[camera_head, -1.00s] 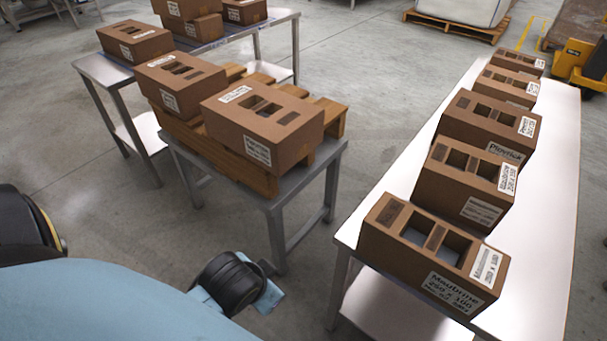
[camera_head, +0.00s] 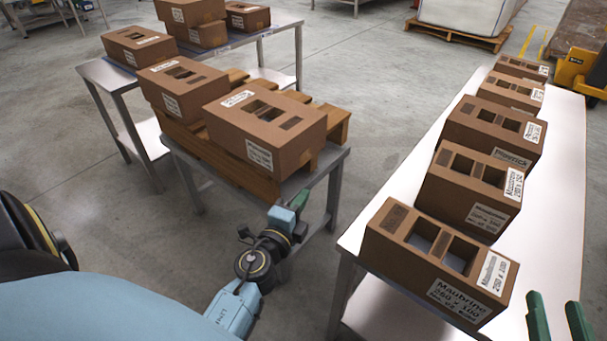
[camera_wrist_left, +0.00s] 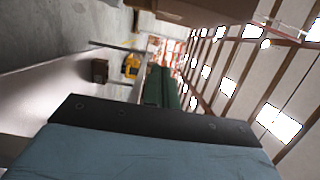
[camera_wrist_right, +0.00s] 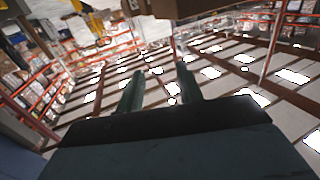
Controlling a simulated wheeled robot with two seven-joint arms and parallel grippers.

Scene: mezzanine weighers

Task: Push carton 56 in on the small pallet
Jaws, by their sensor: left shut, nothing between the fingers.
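The small wooden pallet (camera_head: 228,165) lies on the low grey table in the middle and carries two brown cartons. The nearer carton (camera_head: 290,145) sits at the pallet's right front, its labelled end toward me. The other carton (camera_head: 182,90) sits to its left. I cannot read a number 56 on either. My left gripper (camera_head: 302,200), with green fingers, is shut and empty just in front of the table, below and apart from the nearer carton. Its fingers show close together in the left wrist view (camera_wrist_left: 161,87). My right gripper (camera_head: 560,322) is open and empty at the lower right; its fingers stand apart in the right wrist view (camera_wrist_right: 158,90).
A long white table (camera_head: 555,200) at the right carries a row of several cartons, the nearest one (camera_head: 440,262) close to its front edge. Another table (camera_head: 97,73) with several cartons stands behind left. Bare floor (camera_head: 375,110) lies between the middle and right tables.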

